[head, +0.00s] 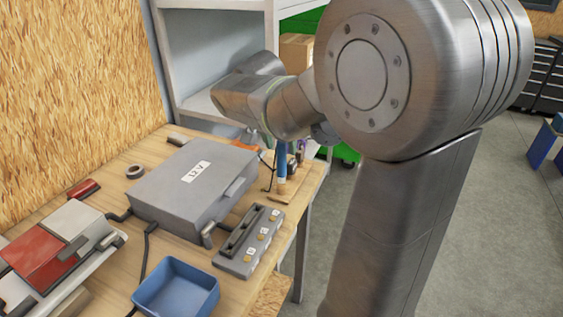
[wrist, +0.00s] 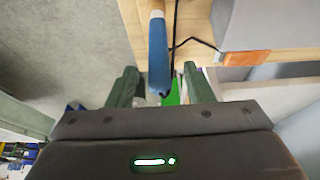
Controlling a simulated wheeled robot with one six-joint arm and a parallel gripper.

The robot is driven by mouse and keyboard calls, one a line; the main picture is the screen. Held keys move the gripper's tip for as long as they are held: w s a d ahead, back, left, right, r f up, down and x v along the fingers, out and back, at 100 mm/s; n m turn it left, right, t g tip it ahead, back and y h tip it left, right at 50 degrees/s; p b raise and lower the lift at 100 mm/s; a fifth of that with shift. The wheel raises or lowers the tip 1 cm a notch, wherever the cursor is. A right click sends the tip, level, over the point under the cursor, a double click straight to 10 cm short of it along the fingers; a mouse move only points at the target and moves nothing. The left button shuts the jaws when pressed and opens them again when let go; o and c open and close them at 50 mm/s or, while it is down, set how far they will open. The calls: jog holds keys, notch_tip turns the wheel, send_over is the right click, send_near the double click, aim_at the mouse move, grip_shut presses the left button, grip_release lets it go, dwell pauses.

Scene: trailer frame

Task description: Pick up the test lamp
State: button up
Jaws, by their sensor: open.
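The test lamp appears to be the blue-handled tool with a dark cable. In the wrist view its blue handle (wrist: 158,55) points down between the fingers of my gripper (wrist: 160,72), with a pale tip at the top of the picture. The fingers are open, one on each side, with visible gaps to the handle. In the head view the blue handle (head: 282,158) stands upright near the far right end of the workbench (head: 160,145). My arm hides most of my gripper there.
A grey box labelled 12V (head: 195,180), a grey strip with sockets (head: 249,240) and a blue tray (head: 177,289) stand on the bench. An orange block (wrist: 247,58) lies near the bench edge. A shelf (head: 205,104) stands behind.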

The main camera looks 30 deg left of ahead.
aim_at(282, 167)
jog(key=x, duration=0.3)
jog(key=shift+w+f, duration=0.2)
jog(key=c, duration=0.8)
jog(key=shift+r, duration=0.1)
